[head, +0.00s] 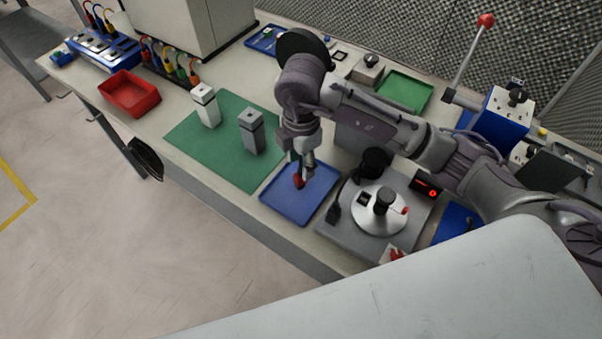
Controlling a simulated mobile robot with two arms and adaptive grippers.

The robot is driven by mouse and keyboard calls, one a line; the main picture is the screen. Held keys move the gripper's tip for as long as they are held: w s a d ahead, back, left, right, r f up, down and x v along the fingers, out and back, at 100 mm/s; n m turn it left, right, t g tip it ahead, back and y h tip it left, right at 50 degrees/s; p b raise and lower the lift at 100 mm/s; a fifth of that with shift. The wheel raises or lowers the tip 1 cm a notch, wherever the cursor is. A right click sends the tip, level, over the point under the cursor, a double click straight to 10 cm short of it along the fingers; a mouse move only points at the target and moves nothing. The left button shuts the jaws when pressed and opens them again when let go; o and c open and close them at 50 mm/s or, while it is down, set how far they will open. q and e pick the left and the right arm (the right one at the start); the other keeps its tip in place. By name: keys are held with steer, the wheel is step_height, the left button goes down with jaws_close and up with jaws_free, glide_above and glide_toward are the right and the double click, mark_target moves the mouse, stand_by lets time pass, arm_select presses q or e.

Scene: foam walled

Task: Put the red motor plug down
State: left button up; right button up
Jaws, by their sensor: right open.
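The red motor plug (299,181) is a small red piece at the blue mat or tray (288,208) near the front edge of the bench. My right gripper (301,172) points down directly above the plug, with its fingertips at the plug's top. The gripper is open. The fingers partly cover the plug, and I cannot tell whether they touch it. My left gripper is not in view.
A green mat (215,158) with a white block (205,105) and a grey block (252,132) lies left of the blue one. A red bin (130,94) stands further left. A grey device with a round plate (364,222) stands close on the right.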

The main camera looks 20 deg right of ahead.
step_height(320, 180, up, 6)
steer(key=shift+r, duration=0.2)
steer(key=shift+r, duration=0.1)
stand_by(0.4)
